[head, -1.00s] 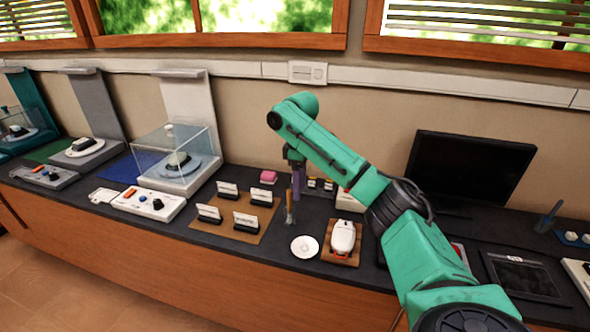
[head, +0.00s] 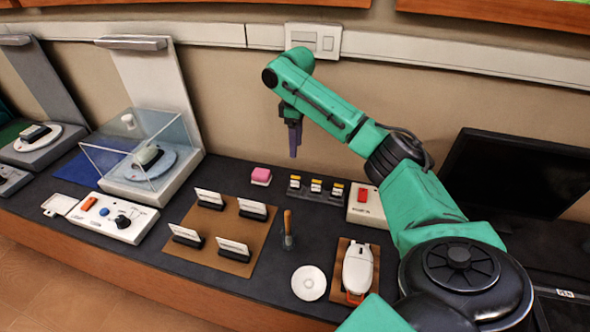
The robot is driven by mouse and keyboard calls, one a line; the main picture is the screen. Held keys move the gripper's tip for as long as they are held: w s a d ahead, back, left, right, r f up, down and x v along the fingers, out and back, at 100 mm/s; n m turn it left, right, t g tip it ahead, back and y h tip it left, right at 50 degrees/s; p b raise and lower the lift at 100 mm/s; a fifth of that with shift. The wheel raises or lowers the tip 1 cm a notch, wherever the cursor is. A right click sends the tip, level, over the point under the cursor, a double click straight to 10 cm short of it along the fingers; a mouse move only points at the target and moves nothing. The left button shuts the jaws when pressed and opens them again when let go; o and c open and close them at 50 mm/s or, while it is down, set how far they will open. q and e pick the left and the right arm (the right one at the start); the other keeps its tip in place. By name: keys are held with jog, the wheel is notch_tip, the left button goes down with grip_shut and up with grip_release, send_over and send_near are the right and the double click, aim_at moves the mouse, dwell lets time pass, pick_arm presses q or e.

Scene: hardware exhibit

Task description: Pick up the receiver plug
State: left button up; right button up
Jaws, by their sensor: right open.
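My right gripper (head: 295,142) hangs at the end of the green arm with its purple fingers pointing down. It is open, with nothing seen between the fingers, above the back of the dark counter. Below it and to the right, a dark rack (head: 318,195) holds several small yellow-and-white pieces. A white mouse-like device (head: 357,268) lies on a wooden board, with a red part at its front end. I cannot tell which small piece is the receiver plug. My left gripper is not in view.
A brown mat (head: 215,226) holds several cards. A clear case (head: 140,150) is at left, a black monitor (head: 515,175) at right.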

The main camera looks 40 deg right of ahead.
aim_at(296, 177)
jog(key=f, duration=0.3)
jog(key=f+p, duration=0.1)
jog(key=f, duration=0.3)
jog(key=f+p, duration=0.1)
jog(key=f, duration=0.3)
jog(key=shift+s+a+f, duration=0.2)
jog(key=shift+a, duration=0.05)
jog(key=shift+f, duration=0.35)
grip_shut()
